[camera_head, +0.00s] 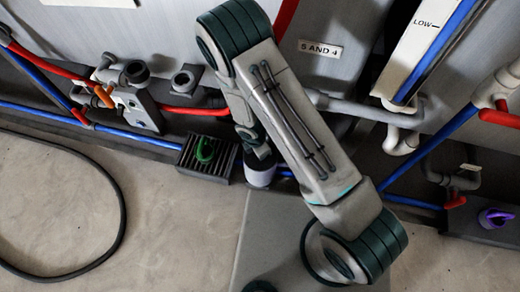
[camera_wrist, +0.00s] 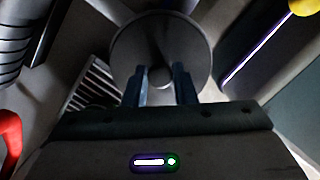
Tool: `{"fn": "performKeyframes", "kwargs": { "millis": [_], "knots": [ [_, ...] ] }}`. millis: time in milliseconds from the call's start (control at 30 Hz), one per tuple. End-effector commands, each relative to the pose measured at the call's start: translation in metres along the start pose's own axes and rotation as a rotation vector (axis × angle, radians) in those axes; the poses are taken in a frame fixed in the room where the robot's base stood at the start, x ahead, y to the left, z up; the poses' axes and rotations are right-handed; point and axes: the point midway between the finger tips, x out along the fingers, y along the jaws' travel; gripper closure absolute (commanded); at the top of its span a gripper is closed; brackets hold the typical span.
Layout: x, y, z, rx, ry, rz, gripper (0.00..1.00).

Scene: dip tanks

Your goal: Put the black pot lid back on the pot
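The black pot lid (camera_wrist: 160,38) shows in the wrist view as a dark round disc with a small grey knob at its near side. My gripper (camera_wrist: 160,82) has one finger on each side of this knob, and the knob fills the narrow gap between them. The fingers look closed on it. In the head view my gripper is mostly hidden under my arm, and I cannot make out the lid there. I cannot identify the pot in either view.
A slotted grate with a green fitting (camera_head: 204,150) lies left of my arm; the slots (camera_wrist: 92,85) also show in the wrist view. Blue and red pipes run along the tank wall. A purple fitting (camera_head: 495,218) is at right. A black hose (camera_head: 122,205) loops over the floor.

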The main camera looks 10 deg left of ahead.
Motion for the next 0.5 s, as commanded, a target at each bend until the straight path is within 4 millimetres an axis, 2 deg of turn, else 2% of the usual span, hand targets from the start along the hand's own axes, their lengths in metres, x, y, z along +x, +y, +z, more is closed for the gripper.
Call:
{"fn": "performKeyframes", "kwargs": {
  "millis": [33,67,367,500],
  "knots": [
    [0.0,0.0,0.0,0.0,0.0,0.0,0.62],
    [0.0,0.0,0.0,0.0,0.0,0.0,0.54],
    [-0.001,0.0,0.0,0.0,0.0,0.0,0.54],
    [-0.016,0.001,0.001,0.001,0.001,0.002,0.54]
  ]
}}
